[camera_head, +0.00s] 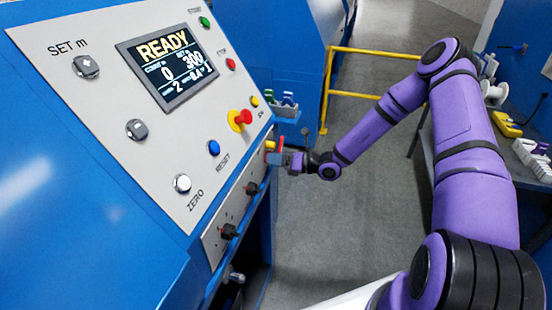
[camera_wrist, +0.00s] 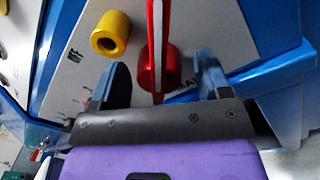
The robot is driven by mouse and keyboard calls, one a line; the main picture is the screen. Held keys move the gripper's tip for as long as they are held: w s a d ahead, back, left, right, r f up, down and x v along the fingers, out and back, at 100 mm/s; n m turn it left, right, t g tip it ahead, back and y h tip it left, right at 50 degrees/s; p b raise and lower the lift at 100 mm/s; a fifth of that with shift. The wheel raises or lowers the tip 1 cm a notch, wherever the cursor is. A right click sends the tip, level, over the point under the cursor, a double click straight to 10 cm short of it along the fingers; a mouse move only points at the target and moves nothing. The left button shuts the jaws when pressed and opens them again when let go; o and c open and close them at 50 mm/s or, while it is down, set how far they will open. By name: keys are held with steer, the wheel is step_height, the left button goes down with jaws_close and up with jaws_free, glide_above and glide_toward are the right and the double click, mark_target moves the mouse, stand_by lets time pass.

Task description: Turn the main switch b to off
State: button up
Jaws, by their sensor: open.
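The main switch, a red knob with a long flat handle (camera_wrist: 157,55), is on the grey panel in the wrist view. It also shows as a small red piece at the machine's edge in the head view (camera_head: 281,144). My gripper (camera_wrist: 160,78) is open, with one blue-grey finger on each side of the red switch. Gaps show between the switch and both fingers. In the head view my gripper (camera_head: 280,158) is at the panel's right edge, by the switch. The label beside the switch is partly hidden, and I cannot tell whether this switch is b.
A yellow round part (camera_wrist: 111,34) sticks out just left of the switch. The control panel has a READY screen (camera_head: 168,65), a red emergency knob (camera_head: 242,118) and several buttons. Black knobs (camera_head: 229,231) sit on the lower strip. A yellow rail (camera_head: 370,52) stands behind; grey floor is clear.

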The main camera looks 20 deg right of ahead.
steer(key=c, duration=1.3)
steer(key=shift+n, duration=0.3)
steer(key=n, duration=0.3)
steer(key=shift+n, duration=0.3)
steer(key=n, duration=0.3)
steer(key=shift+s, duration=0.1)
steer(key=n, duration=0.3)
steer(key=shift+a+n+h, duration=0.1)
steer(key=shift+n+h, duration=0.3)
steer(key=shift+s+n, duration=0.1)
steer(key=shift+n, duration=1.5)
